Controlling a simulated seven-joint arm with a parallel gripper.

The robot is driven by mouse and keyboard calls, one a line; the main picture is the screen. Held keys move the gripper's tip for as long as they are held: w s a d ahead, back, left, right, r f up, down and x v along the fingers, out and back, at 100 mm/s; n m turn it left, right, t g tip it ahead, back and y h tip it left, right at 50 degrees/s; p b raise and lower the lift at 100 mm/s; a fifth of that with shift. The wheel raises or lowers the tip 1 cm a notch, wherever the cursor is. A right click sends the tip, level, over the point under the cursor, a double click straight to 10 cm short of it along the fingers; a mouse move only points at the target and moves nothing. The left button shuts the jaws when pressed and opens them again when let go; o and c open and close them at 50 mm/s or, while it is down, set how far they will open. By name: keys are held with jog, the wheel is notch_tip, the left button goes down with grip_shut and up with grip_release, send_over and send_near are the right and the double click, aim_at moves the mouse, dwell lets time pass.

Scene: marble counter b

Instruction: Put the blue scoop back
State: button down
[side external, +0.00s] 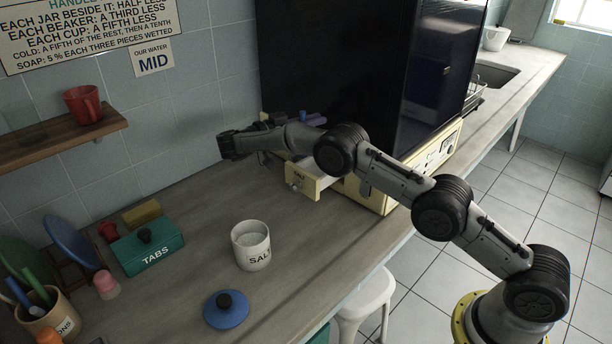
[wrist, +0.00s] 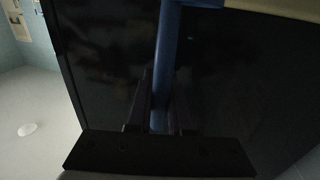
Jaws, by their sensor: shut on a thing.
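The blue scoop (wrist: 168,40) shows in the wrist view as a long blue shaft between my fingers, with a wider blue part at the top edge. My gripper (wrist: 163,90) is shut on this shaft. The white SALT jar (side external: 252,246) stands uncovered on the counter with pale contents inside. A blue lid with a dark knob (side external: 226,308) lies on the counter in front of it.
A tall dark glossy cabinet (side external: 340,60) stands right behind my forearm. A teal TABS box (side external: 148,248), a pot of utensils (side external: 50,318) and plates in a rack (side external: 70,242) are at the left. A shelf holds a red mug (side external: 84,104). The counter around the jar is clear.

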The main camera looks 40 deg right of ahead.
jog(key=s+a+r+n+t, duration=0.3)
jog(key=s+a+n+t, duration=0.35)
jog(key=s+a, duration=0.7)
jog(key=s+f+n+t+y, duration=0.25)
jog(key=s+t, duration=0.55)
jog(key=s, duration=0.8)
jog(key=w+a+f, duration=0.1)
jog(key=w+f, duration=1.1)
jog(key=w, duration=0.1)
jog(key=shift+a+f, duration=0.3)
jog(key=shift+f, duration=0.05)
jog(key=shift+w+f+g, duration=0.1)
jog(key=shift+g, duration=0.15)
